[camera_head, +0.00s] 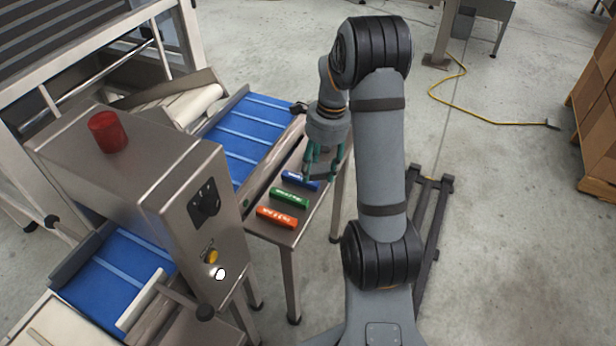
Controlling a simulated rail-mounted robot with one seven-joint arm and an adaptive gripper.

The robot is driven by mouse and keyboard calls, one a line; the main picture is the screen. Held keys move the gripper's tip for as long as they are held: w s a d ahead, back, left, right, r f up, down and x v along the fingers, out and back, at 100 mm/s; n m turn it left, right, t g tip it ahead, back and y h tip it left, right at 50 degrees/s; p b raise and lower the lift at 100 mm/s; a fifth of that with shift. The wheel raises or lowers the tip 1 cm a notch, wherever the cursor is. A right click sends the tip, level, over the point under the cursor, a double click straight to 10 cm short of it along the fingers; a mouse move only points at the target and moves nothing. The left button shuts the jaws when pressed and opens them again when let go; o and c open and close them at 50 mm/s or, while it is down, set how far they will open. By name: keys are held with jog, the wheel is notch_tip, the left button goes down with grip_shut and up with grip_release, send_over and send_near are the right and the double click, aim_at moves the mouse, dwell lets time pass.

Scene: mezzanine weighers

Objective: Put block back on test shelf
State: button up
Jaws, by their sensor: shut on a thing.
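Three blocks lie on a narrow metal shelf (272,243) beside the blue conveyor. The blue block (298,181) is farthest back, the green block (289,198) is in the middle, and the orange-red block (277,218) is nearest. Each carries pale markings too small to read. My gripper (318,178) points down over the far part of the shelf and is shut on the blue block at its right end. The fingers hide part of that block. I cannot tell whether the blue block touches the shelf.
A metal machine housing (130,185) with a red lamp (108,131) stands left of the shelf. The blue conveyor belt (245,135) runs behind it. A yellow cable (470,115) lies on the floor. Cardboard boxes (598,130) stand at the right edge.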

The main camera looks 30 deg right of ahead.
jog(key=d+m+t+b, duration=0.1)
jog(key=d+m+b, duration=0.1)
jog(key=d+m, duration=0.4)
jog(key=shift+m, duration=0.3)
jog(key=w+a+f, duration=0.1)
jog(key=w+f, duration=0.1)
jog(key=w, duration=0.1)
jog(key=w+a+f+p, duration=0.1)
jog(key=w+f, duration=0.1)
jog(key=w, duration=0.2)
jog(key=w+a+f+p, duration=0.1)
jog(key=w+f, duration=0.1)
jog(key=w, duration=0.2)
jog(key=shift+w+a+f, duration=0.1)
jog(key=shift+w+a, duration=0.05)
jog(key=shift+a, duration=0.1)
jog(key=shift+w+f+p, duration=0.1)
jog(key=shift+f+p, duration=0.25)
jog(key=shift+f, duration=1.75)
jog(key=shift+f, duration=0.2)
jog(key=o, duration=1)
jog(key=shift+r, duration=0.1)
